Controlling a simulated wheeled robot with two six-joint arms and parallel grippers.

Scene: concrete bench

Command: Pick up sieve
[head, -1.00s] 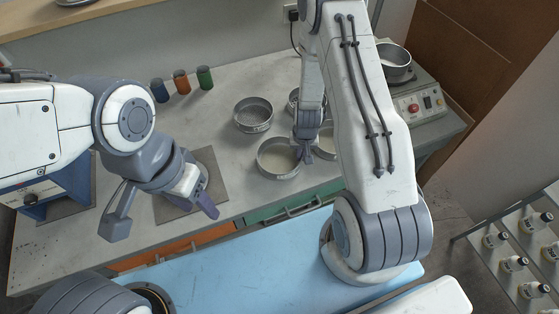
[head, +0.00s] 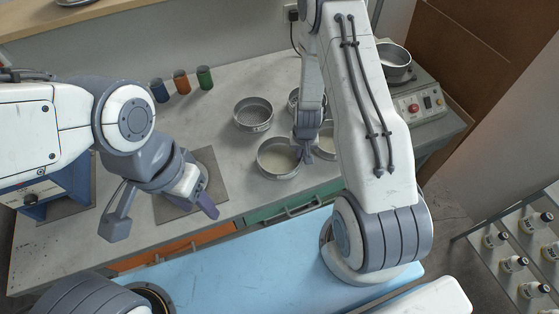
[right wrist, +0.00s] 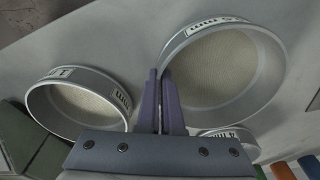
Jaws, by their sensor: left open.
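The front sieve (head: 278,174) is a round, shallow metal ring with a pale mesh, standing on the bench. In the right wrist view it is the large labelled ring (right wrist: 235,105) at the right. My right gripper (head: 305,154) is at its right side. My left gripper (head: 163,216) is wide open and empty above the dark mat at the bench's left.
Another sieve (head: 328,154) stands close right of my right gripper and shows in the wrist view (right wrist: 78,104). More sieves (head: 253,127) stand behind. Three coloured jars (head: 181,82) are at the back. A machine with a pan (head: 418,106) is at the right. The bench centre-left is clear.

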